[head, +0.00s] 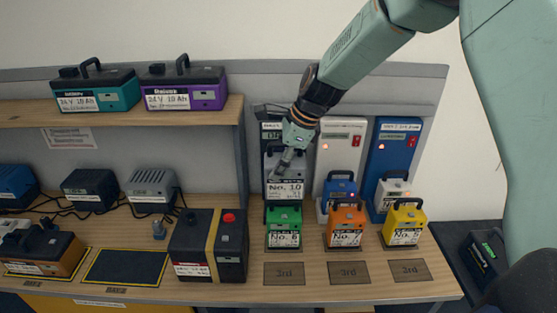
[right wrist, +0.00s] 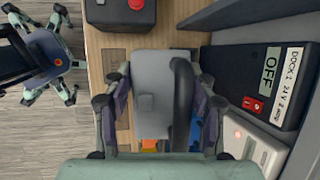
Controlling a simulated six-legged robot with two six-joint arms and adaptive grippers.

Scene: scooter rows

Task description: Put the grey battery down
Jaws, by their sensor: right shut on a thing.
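The grey battery (head: 284,188), labelled No. 10, is upright in front of the dark dock (head: 272,130) at the left of the dock row. My right gripper (head: 287,159) reaches it from above. In the right wrist view, the gripper's fingers (right wrist: 163,96) are shut on both sides of the grey battery (right wrist: 150,68), which has a dark handle. The dark dock (right wrist: 268,80) reads OFF there and has a red switch. I cannot tell whether the battery's underside touches anything. My left gripper is not in view.
A green battery (head: 283,228) stands just in front of the grey one, with orange (head: 346,226) and yellow (head: 404,225) batteries to its right. White (head: 341,145) and blue (head: 395,145) docks stand alongside. Empty grey pads (head: 284,274) line the bench's front. A black-and-yellow case (head: 208,250) stands left.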

